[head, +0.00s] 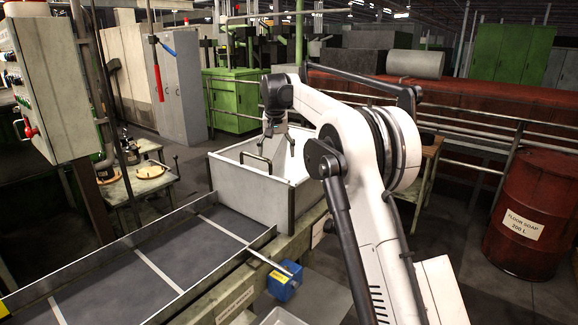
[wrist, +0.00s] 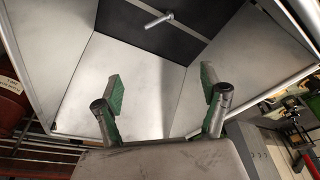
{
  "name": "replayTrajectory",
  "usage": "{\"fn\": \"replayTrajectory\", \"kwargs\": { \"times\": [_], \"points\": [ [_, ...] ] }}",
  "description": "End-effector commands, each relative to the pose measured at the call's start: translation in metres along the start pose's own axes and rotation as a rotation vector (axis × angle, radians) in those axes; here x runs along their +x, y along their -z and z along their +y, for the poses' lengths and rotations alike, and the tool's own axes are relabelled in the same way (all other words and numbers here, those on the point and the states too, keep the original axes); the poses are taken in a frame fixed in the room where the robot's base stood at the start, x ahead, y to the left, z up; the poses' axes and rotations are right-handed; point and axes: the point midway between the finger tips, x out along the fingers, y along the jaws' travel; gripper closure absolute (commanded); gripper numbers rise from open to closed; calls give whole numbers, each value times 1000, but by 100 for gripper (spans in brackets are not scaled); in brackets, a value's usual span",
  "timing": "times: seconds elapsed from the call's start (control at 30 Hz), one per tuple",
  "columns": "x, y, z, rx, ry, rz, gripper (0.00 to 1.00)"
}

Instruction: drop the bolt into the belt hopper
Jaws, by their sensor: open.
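The belt hopper (head: 240,188) is a large pale, open-topped box with dark corner edges and a handle, at the end of the belt in the head view. My gripper (head: 279,150) points down over its opening with its fingers spread. In the wrist view, my gripper (wrist: 160,82) shows two green-padded fingers wide apart with nothing between them. The bolt (wrist: 158,20), small and grey metal, appears beyond the fingertips against the dark surface inside the hopper. I cannot tell whether it touches that surface. The hopper's walls hide the bolt in the head view.
The dark belt (head: 170,260) with pale cross strips runs to the hopper from the lower left. A blue box (head: 285,283) sits on the frame below. A red drum (head: 530,215) stands at right, and railings run behind my arm.

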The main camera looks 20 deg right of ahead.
Motion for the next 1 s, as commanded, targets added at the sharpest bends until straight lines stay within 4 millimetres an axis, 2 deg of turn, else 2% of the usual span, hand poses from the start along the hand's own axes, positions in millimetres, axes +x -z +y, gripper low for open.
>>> {"fn": "replayTrajectory", "kwargs": {
  "times": [0.17, 0.27, 0.7, 0.83, 1.0],
  "points": [
    [-2, 0, 0, 0, 0, 0, 24],
    [-11, 0, 0, 0, 0, 0, 24],
    [-92, 0, 0, 0, 0, 0, 24],
    [-108, 0, 0, 0, 0, 0, 24],
    [-119, 0, 0, 0, 0, 0, 24]
  ]
}}
